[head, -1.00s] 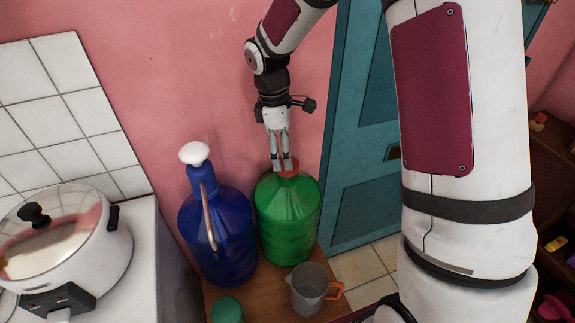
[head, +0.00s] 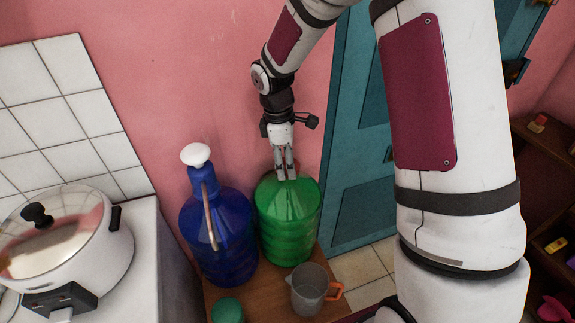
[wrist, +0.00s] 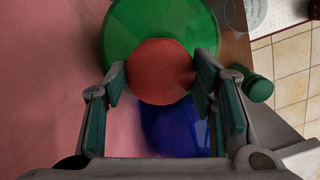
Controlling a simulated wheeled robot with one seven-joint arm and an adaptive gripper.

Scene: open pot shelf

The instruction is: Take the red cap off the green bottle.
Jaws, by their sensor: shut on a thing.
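The green bottle (head: 289,228) stands upright on the wooden surface, right of the blue bottle. My gripper (head: 286,177) reaches down from above to the top of the green bottle. In the wrist view my gripper (wrist: 162,64) is shut on the red cap (wrist: 160,72), with a finger on either side of it. The green bottle (wrist: 118,28) shows behind the cap there, and the cap overlaps its lower edge. In the head view the fingers largely hide the cap and neck, so I cannot tell if the two touch.
The blue bottle (head: 222,240) with a white-topped pump stands close on the left. A grey jug (head: 308,287) with an orange handle and a teal container (head: 227,310) stand in front. A white cooker (head: 70,240) is at far left, a teal door (head: 360,170) behind right.

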